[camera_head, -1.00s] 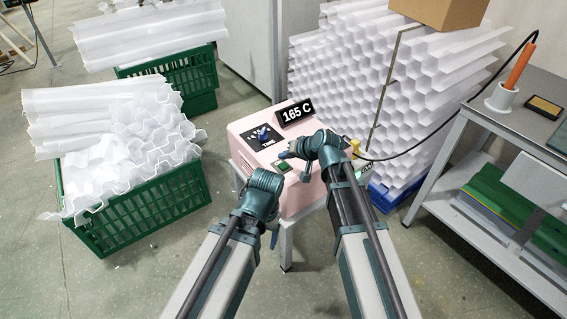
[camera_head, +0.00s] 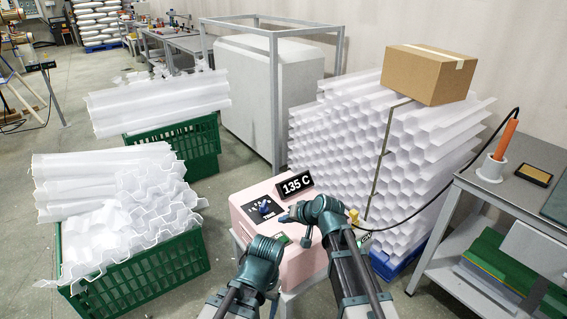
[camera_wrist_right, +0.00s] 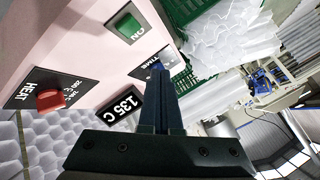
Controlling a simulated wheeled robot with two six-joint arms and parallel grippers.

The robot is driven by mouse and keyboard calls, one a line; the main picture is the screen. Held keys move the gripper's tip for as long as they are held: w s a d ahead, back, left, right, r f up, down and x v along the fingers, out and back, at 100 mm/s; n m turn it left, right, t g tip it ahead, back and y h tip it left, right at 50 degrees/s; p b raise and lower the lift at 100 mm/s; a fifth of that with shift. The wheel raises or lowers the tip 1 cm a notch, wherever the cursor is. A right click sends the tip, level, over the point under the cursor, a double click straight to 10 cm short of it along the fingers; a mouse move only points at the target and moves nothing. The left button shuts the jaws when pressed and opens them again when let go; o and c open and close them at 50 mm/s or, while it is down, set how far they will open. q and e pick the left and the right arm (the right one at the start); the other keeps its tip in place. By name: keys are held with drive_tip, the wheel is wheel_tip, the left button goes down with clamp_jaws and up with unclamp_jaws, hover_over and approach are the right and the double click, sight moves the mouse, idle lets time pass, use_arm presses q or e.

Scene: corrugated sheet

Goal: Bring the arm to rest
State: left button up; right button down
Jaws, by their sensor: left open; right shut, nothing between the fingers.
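My right gripper (camera_head: 287,217) reaches over the pink control box (camera_head: 310,264), shut and empty. In the right wrist view its closed fingers (camera_wrist_right: 158,72) point at the TIME dial, whose blue knob (camera_head: 264,208) shows in the head view. The fingertips overlap the dial area; whether they touch it I cannot tell. The box's display (camera_head: 297,184) reads 135 C. The right wrist view also shows a red HEAT knob (camera_wrist_right: 50,100) and a green switch (camera_wrist_right: 127,27). My left gripper (camera_head: 273,302) is open, low in front of the box, its fingers mostly hidden.
Green crates (camera_head: 150,287) with white corrugated sheets stand on the left. A honeycomb stack (camera_head: 345,150) with a cardboard box (camera_head: 428,75) on top stands behind the pink box. A grey bench (camera_head: 520,185) with an orange-handled tool (camera_head: 506,139) is at right.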

drive_tip(key=s+d+f+n+g+h, duration=0.1)
drive_tip(key=s+d+f+g+h, duration=0.15)
drive_tip(key=s, duration=0.65)
drive_tip(key=s+d+f+n+g+h, duration=0.1)
drive_tip(key=s+f+n+g+h, duration=0.15)
drive_tip(key=s, duration=0.65)
drive_tip(key=s+d+f+n+g+h, duration=0.1)
drive_tip(key=s+d+g+h, duration=0.15)
drive_tip(key=s, duration=0.65)
wheel_tip(320, 180, up, 18)
drive_tip(key=w+p, duration=0.1)
drive_tip(key=p, duration=1.7)
drive_tip(key=shift+w+a+r+p, duration=0.15)
drive_tip(key=shift+a+p, duration=0.15)
drive_tip(key=shift+p, duration=0.1)
drive_tip(key=shift+t, duration=0.25)
